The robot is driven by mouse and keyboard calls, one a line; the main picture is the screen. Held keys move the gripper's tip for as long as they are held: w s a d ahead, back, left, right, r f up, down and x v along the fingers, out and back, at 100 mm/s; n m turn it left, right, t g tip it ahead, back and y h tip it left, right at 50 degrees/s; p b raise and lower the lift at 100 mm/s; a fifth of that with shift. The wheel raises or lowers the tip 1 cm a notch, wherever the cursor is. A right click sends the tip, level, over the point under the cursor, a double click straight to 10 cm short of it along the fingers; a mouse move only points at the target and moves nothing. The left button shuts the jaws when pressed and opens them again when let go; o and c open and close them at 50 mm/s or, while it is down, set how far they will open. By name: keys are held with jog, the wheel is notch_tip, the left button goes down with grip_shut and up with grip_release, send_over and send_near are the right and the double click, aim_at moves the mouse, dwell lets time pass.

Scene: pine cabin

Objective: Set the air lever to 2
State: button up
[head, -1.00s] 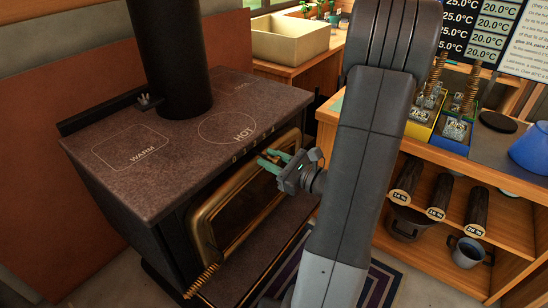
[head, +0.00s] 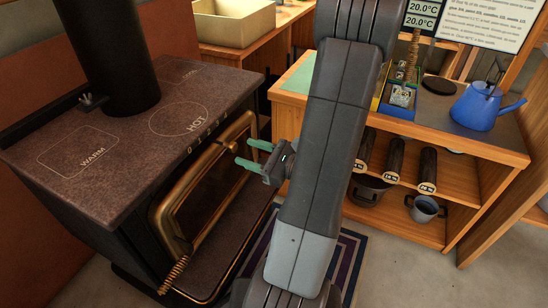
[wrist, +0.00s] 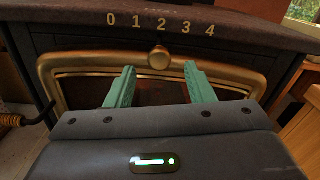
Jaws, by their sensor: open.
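The stove (head: 110,185) stands at the left in the head view, with the scale 0 to 4 (head: 205,134) along its top front edge. In the wrist view the scale (wrist: 161,24) runs across the top. The brass air lever knob (wrist: 159,57) appears below the 2 there, over the top of the brass door frame (wrist: 85,62). In the wrist view the knob shows beyond and between the fingertips (wrist: 159,70), apparently untouched.
The black stovepipe (head: 110,50) rises from the stove top, marked WARM and HOT. A coiled brass door handle (head: 174,274) sticks out low at the front. A wooden shelf (head: 470,150) with a blue kettle (head: 487,105) stands right. A striped rug (head: 345,265) lies on the floor.

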aim_at(235, 149)
jog(key=p+v, duration=0.1)
jog(key=v, duration=0.5)
jog(key=shift+s+d, duration=0.15)
jog(key=shift+d, duration=0.2)
jog(key=shift+a, duration=0.15)
jog(key=b+x, duration=0.2)
jog(key=x, duration=1.1)
jog(key=shift+a+b, duration=0.25)
jog(key=shift+b, duration=0.1)
